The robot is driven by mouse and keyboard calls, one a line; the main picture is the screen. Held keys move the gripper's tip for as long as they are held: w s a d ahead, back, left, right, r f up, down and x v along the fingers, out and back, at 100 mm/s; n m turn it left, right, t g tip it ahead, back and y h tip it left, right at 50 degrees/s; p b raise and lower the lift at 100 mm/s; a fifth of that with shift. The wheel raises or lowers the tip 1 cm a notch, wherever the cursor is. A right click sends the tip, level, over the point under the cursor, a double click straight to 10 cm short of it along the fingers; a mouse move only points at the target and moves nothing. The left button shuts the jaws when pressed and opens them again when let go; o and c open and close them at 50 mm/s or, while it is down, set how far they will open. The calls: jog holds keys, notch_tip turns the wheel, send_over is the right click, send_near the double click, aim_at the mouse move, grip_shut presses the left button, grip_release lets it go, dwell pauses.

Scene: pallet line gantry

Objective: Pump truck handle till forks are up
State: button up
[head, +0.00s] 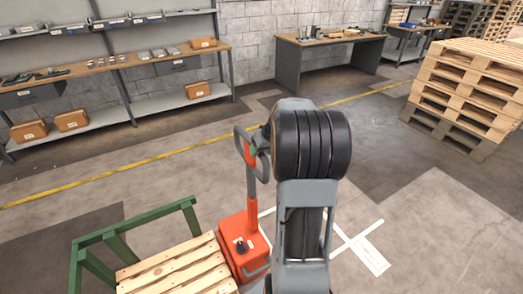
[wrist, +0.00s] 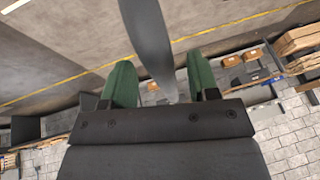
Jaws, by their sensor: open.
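The orange pallet truck (head: 238,235) stands low in the head view, right of a pallet. Its upright handle (head: 250,185) ends in a grey loop (head: 240,140). My gripper (wrist: 160,70) is open in the wrist view, with green fingers on both sides of a grey bar (wrist: 150,35), which looks like part of the handle loop. The bar passes between the fingers with gaps; I cannot tell whether it touches either. In the head view my arm hides most of the gripper. The truck's forks are not visible, so their height cannot be told.
A wooden pallet (head: 180,266) with a green frame (head: 135,229) lies left of the truck. Stacked pallets (head: 465,85) stand at the right. A shelved workbench (head: 110,65) and a grey table (head: 330,42) line the wall. Open floor lies beyond the truck, crossed by a yellow line (head: 150,160).

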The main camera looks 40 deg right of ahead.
jog(key=shift+w+f, duration=0.1)
jog(key=shift+f, duration=0.15)
